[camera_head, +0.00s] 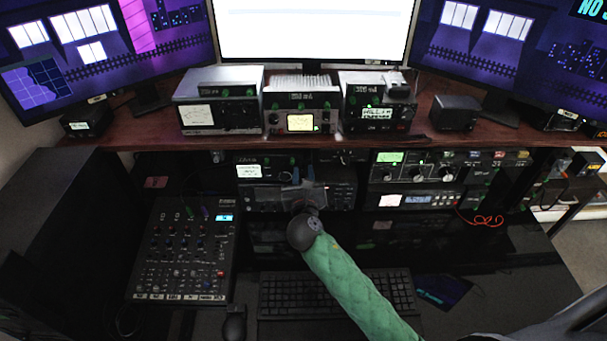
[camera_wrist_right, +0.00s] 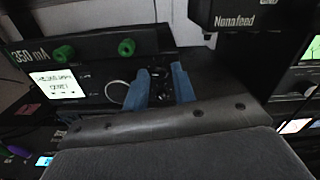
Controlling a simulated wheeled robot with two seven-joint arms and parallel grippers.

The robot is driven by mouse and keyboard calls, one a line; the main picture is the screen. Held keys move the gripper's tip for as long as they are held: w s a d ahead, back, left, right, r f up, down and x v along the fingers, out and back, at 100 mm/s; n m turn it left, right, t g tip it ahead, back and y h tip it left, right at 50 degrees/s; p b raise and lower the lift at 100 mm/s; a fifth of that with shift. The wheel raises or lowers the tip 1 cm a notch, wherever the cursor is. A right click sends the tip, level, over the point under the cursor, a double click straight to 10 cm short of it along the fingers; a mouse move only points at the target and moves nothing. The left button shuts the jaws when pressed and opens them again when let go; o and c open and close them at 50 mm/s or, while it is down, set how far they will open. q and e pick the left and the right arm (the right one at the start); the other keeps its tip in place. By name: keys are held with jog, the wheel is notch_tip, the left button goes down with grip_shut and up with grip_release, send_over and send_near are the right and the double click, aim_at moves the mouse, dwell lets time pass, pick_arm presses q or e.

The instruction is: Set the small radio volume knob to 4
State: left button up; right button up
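The small radio is a black unit with a lit white display (camera_head: 249,171) under the wooden shelf; its display also shows in the right wrist view (camera_wrist_right: 56,84). A round silver-rimmed knob (camera_wrist_right: 117,92) sits right of the display. A small dark knob (camera_wrist_right: 159,73) is further right on the same front. My right gripper (camera_head: 303,176) is at the radio's right part. In the right wrist view its blue fingers (camera_wrist_right: 160,80) stand apart on either side of the small dark knob, with gaps visible. Markings on that knob are too small to read. My left gripper is not in view.
A black unit with two green knobs (camera_wrist_right: 95,48) is above the display. A Nonafeed box (camera_wrist_right: 235,22) hangs close at the upper right. A mixer (camera_head: 185,250) and a keyboard (camera_head: 335,293) lie on the desk below. More radios stand on the shelf (camera_head: 225,140).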

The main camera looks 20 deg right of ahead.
grip_shut()
